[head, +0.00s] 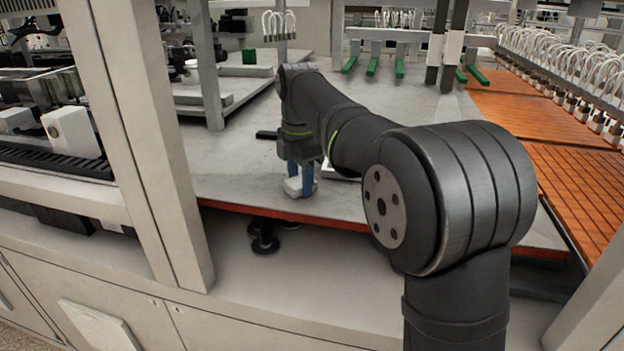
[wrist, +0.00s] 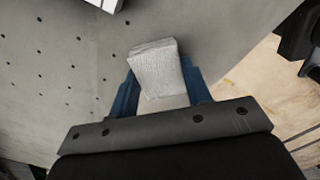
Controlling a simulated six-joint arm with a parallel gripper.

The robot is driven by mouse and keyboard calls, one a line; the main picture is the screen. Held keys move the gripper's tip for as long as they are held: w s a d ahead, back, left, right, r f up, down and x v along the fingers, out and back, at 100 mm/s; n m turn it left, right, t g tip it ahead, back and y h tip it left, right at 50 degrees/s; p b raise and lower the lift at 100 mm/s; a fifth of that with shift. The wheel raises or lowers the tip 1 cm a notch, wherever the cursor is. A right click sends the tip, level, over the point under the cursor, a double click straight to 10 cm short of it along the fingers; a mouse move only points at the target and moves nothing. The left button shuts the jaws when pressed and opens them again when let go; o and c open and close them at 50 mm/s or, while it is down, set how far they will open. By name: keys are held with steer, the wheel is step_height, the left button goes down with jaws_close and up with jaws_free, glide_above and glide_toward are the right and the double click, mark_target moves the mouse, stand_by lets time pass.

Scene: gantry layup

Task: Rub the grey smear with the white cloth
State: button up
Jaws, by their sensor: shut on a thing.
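My gripper (head: 301,177) has blue fingers and points down near the front edge of the grey table (head: 235,185) in the head view. The fingers are shut on the white cloth (wrist: 156,66), a folded pad held between them in the wrist view. The cloth (head: 293,187) also shows at the fingertips in the head view, low over the table top; I cannot tell whether it touches the surface. I do not make out the grey smear in either view; the cloth, gripper or arm may hide it.
A white-edged object (head: 345,172) lies on the table behind my arm, partly hidden. A dark bar (head: 267,135) lies left of the gripper. Upright frame posts (head: 150,130) stand at the left. Orange slatted panels (head: 575,170) lie at the right. Bare table lies left of the gripper.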

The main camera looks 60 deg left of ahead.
steer(key=shift+r, duration=4.05)
